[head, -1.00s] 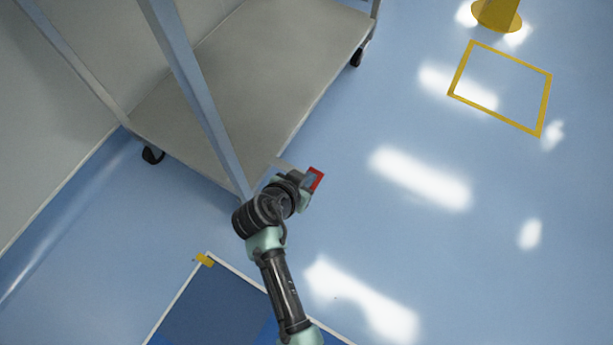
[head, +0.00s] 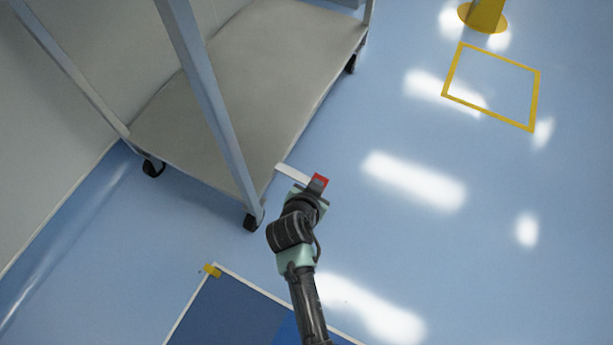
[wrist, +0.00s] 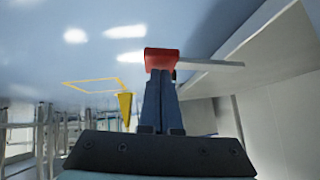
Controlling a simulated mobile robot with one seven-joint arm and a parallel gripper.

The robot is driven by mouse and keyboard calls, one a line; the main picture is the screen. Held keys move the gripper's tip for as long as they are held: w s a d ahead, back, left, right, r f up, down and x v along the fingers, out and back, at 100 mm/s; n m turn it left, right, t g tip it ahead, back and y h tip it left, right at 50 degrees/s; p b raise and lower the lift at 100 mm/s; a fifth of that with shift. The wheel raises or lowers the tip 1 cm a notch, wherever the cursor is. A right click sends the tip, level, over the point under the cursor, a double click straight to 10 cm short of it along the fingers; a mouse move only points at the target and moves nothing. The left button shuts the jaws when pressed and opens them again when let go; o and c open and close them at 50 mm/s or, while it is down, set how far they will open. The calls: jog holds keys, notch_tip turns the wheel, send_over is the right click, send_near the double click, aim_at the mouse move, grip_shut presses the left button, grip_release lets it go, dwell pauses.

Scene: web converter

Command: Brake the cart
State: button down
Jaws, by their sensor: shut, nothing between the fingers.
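The cart (head: 262,85) stands at the upper left in the head view, with a flat grey deck, metal posts and dark casters. A pale bar (head: 292,173) sticks out from its near right edge and ends in a red tip (head: 320,181). In the wrist view the red tip (wrist: 161,58) and the pale bar (wrist: 212,65) lie just beyond my gripper (wrist: 162,82). My gripper's fingers are together with nothing between them. The red tip hides the fingertips' ends, and I cannot tell whether they touch it.
A near caster (head: 252,221) stands left of my arm. A blue mat (head: 220,310) with a pale border lies on the floor at the bottom. A yellow floor square (head: 534,100) and a yellow post (head: 484,15) are at the upper right. The floor to the right is clear.

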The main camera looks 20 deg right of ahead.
notch_tip(320, 180, down, 3)
jog(key=shift+s+m+t+y+b, duration=0.15)
jog(key=shift+m+t+y+b, duration=0.4)
jog(key=shift+t, duration=0.25)
jog(key=shift+f+m+t+y+b, duration=0.3)
jog(key=shift+f+t, duration=0.2)
jog(key=shift+f, duration=0.2)
jog(key=shift+w+a+f+b, duration=0.1)
jog(key=shift+w+f+b, duration=0.2)
jog(key=shift+f, duration=0.25)
jog(key=shift+w+a+f+b, duration=0.15)
jog(key=shift+f+b, duration=0.1)
jog(key=shift+f, duration=0.25)
jog(key=shift+f, duration=0.1)
